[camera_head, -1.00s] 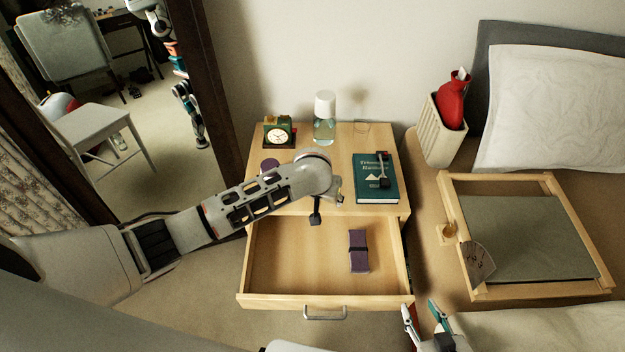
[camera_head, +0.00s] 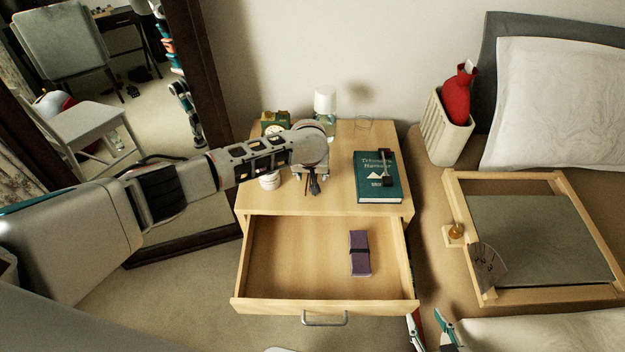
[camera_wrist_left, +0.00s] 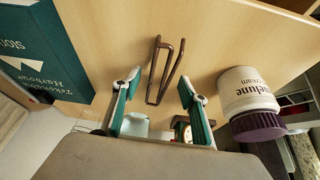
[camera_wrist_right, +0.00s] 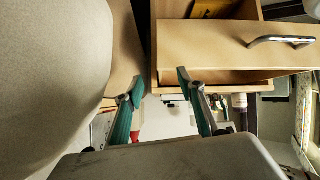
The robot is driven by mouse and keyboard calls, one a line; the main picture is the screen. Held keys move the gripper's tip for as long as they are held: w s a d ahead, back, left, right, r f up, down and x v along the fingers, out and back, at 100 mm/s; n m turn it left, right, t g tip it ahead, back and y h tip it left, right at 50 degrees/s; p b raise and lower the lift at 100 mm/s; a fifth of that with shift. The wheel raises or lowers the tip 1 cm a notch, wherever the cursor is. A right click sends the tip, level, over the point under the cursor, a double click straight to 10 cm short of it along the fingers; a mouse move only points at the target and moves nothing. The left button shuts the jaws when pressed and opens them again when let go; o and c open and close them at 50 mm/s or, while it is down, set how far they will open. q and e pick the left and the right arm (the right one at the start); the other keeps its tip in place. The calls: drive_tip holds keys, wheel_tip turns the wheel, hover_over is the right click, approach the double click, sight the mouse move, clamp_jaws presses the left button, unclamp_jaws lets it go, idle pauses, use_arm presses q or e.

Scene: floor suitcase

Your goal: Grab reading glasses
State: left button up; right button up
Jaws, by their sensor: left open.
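A thin brown frame (camera_wrist_left: 165,68), which looks like folded reading glasses, lies on the nightstand top in the left wrist view. It is between a green book (camera_wrist_left: 42,50) and a white jar with a purple lid (camera_wrist_left: 248,102). My left gripper (camera_wrist_left: 160,84) is open and empty, with its fingertips on either side of the frame in that view; I cannot tell the height gap. In the head view my left wrist (camera_head: 312,150) covers this spot, and the glasses cannot be made out. My right gripper (camera_head: 428,330) is open and empty near the drawer's front right corner.
The nightstand drawer (camera_head: 290,303) is pulled out, with a purple case (camera_head: 360,254) inside. A clock (camera_head: 274,122) and bottle (camera_head: 325,102) stand at the back. The book (camera_head: 377,193) carries a dark object. A bed with a wooden tray (camera_head: 510,177) is at the right.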

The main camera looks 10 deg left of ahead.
use_arm(q)
drive_tip(key=shift+w+f, duration=0.15)
drive_tip(key=shift+f, duration=0.3)
drive_tip(key=shift+r, duration=0.15)
drive_tip(key=c, duration=1)
drive_tip(key=shift+c, duration=0.2)
